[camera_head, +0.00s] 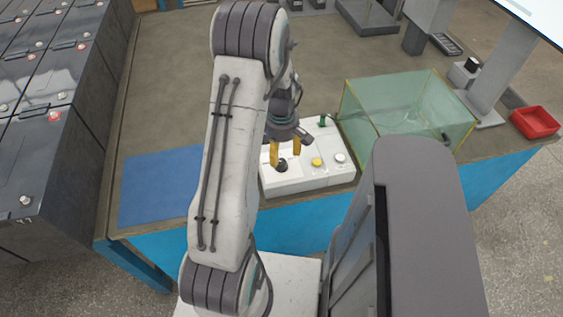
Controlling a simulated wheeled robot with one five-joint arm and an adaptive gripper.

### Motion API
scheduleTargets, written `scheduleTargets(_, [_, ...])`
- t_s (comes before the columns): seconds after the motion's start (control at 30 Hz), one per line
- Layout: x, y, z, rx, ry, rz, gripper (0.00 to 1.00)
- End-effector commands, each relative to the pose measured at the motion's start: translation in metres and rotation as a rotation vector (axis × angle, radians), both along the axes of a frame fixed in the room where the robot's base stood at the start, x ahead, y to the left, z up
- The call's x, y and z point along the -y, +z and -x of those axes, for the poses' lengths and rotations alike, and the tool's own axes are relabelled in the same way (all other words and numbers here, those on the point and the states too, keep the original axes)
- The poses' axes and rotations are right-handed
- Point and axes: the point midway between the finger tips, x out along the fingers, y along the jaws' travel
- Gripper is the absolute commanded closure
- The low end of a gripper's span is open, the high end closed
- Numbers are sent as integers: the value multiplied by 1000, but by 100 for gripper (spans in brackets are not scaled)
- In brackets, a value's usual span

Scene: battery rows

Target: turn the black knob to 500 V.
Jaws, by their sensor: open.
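The black knob (281,165) sits on the front left part of a white control box (310,181) on the table. My gripper (284,159) points down over the box, with its two yellow fingers apart. The knob shows low between the fingertips, the left finger beside it. I cannot tell whether the fingers touch the knob. The knob's pointer and the voltage marks are too small to read. A yellow button (317,162) and a pale round button (339,158) are to the right of the knob.
A clear green-tinted case (395,105) stands just right of the box. A blue mat (158,185) lies at left on the brown table (165,100). A red tray (536,121) is at far right. Black batteries (45,160) stand at left.

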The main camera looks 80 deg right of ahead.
Motion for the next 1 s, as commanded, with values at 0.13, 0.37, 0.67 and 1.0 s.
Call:
scheduleTargets(0.13, [-1, -20, 0, 0, -1, -4, 43])
scheduleTargets(0.37, [-1, -45, 0, 0, -3, -2, 43])
scheduleTargets(0.67, [0, -57, 0, 0, -3, 1, 43])
scheduleTargets(1.0, [0, -57, 0, 0, -3, 1, 49])
